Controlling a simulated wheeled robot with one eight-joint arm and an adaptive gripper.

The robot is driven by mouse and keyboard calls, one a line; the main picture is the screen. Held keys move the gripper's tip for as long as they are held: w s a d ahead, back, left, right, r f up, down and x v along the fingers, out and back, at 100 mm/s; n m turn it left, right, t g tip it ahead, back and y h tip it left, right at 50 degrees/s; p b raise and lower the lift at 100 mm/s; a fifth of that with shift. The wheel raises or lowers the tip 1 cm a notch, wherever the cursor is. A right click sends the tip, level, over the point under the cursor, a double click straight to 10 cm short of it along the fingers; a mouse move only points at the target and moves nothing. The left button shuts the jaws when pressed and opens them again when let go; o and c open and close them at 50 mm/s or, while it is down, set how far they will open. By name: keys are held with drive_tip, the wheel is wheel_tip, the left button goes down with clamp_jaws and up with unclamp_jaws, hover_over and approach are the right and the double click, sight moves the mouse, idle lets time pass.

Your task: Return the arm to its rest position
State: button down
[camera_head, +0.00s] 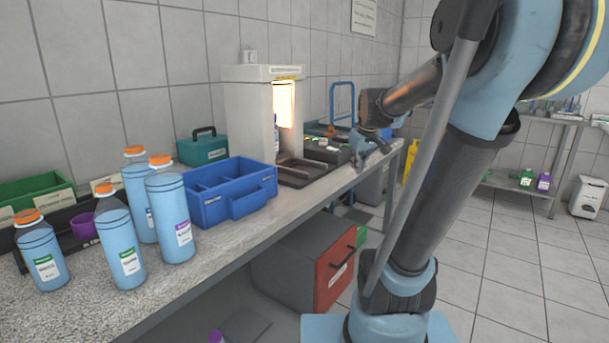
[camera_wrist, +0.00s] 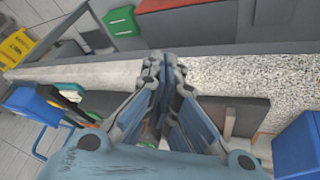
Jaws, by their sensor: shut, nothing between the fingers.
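My arm rises from its light-blue base and bends back over the counter in the head view. My gripper (camera_head: 366,146) hangs past the lit white unit, near the far part of the counter's front edge. In the wrist view my gripper (camera_wrist: 163,62) has its fingertips together with nothing between them. The fingers point over the speckled counter (camera_wrist: 218,70) near its edge. The exact gap above the counter cannot be told.
Orange-capped blue bottles (camera_head: 172,215) stand at the near left, beside an open blue bin (camera_head: 225,208). The white unit (camera_head: 262,125) stands behind the bin. A grey cabinet with a red front (camera_head: 334,270) is under the counter. Open floor (camera_head: 500,265) lies right.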

drive_tip(key=s+f+m+g, duration=0.1)
drive_tip(key=s+f, duration=0.4)
drive_tip(key=s, duration=0.3)
drive_tip(key=s+f+m+g, duration=0.1)
drive_tip(key=s+f+m, duration=0.1)
drive_tip(key=s+f, duration=0.4)
drive_tip(key=s+d+f+m+g, duration=0.1)
drive_tip(key=s+f, duration=0.4)
drive_tip(key=s, duration=0.6)
drive_tip(key=shift+s+f+m, duration=0.15)
drive_tip(key=shift+s+m, duration=0.1)
drive_tip(key=shift+m, duration=0.25)
drive_tip(key=shift+w+f, duration=0.2)
drive_tip(key=shift+w, duration=0.25)
drive_tip(key=c, duration=2.3)
unclamp_jaws()
